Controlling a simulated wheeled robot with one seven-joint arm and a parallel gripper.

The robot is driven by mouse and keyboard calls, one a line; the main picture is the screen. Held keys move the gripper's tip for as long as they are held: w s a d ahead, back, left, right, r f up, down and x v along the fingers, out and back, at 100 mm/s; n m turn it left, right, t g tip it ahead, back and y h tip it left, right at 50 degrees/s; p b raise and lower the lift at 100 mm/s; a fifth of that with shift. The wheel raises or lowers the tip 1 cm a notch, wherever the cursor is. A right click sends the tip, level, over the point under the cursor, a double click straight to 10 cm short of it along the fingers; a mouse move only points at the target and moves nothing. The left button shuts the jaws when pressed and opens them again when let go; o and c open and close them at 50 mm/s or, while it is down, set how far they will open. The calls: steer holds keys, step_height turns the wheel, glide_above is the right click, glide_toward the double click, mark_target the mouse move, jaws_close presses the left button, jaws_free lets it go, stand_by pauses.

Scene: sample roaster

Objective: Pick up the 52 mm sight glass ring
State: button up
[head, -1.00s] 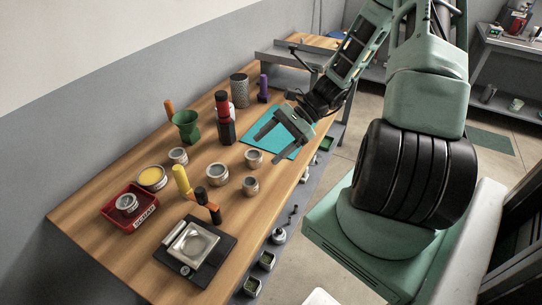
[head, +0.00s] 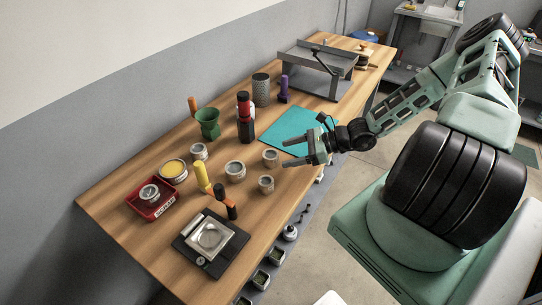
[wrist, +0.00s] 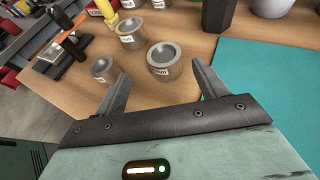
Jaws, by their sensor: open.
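Several short metal rings with pale labels stand on the wooden bench; I cannot read a size on any label, so I cannot tell which is 52 mm. One ring (head: 270,158) stands closest to my gripper (head: 286,154); in the wrist view this ring (wrist: 165,60) appears ahead of and between the fingers. A smaller ring (head: 266,184) is by the front edge, left in the wrist view (wrist: 104,69). Another ring (head: 235,170) lies beyond, also in the wrist view (wrist: 132,32). A further ring (head: 199,151) stands farther back. My gripper (wrist: 160,68) is open and empty.
A teal mat (head: 300,122) lies beside my gripper. A red tray (head: 137,207) holds one ring. A yellow-filled tin (head: 173,170), a green funnel cup (head: 208,124), a red-and-black tool (head: 245,118) and a black scale-like device (head: 186,243) also stand on the bench.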

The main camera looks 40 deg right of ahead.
mark_target(273, 154)
steer(key=shift+w+a+f, duration=0.25)
steer(key=shift+w+a, duration=0.2)
steer(key=shift+a, duration=0.05)
steer(key=x, duration=0.1)
steer(key=p+x, duration=0.2)
steer(key=x, duration=0.1)
steer(key=shift+w+r, duration=0.25)
steer(key=shift+w, duration=0.1)
steer(key=shift+w+a+f, duration=0.35)
steer(key=shift+c, duration=0.3)
steer(key=c, duration=1.1)
